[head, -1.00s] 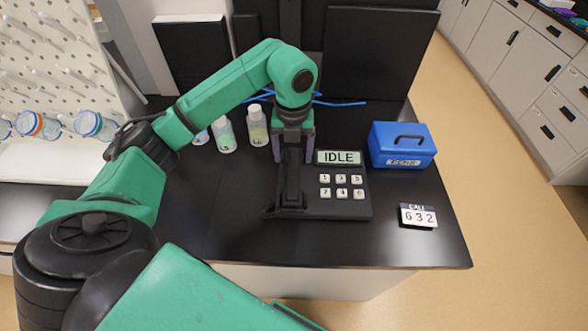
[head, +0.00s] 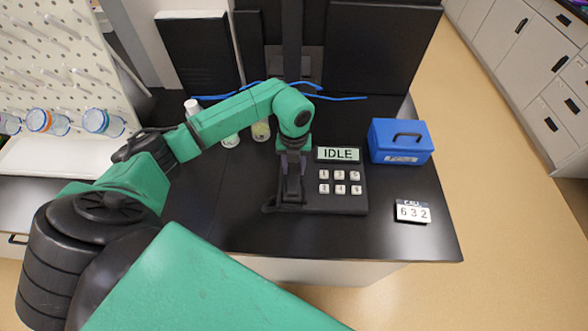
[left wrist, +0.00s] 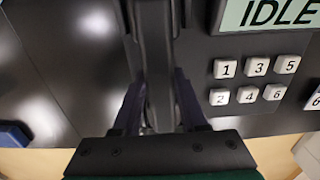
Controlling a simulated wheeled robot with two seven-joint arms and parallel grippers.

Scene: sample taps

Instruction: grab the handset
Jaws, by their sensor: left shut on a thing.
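A black desk phone (head: 335,203) stands on the black counter, with a display reading IDLE and several white number keys. Its dark handset (head: 291,190) lies along the left side of the phone body. My left gripper (head: 292,172) comes down over the handset from above and is shut on it. In the left wrist view, the handset (left wrist: 155,60) runs between the two fingers of the left gripper (left wrist: 160,105), beside the keys. The fingers hide part of the handset in the head view. I cannot tell whether it is clear of its cradle. My right gripper is not in view.
A blue box (head: 400,142) with a handle stands right of the phone. A small card reading 632 (head: 412,211) lies in front of it. Bottles (head: 261,131) stand behind my left arm, near a blue cable (head: 340,99).

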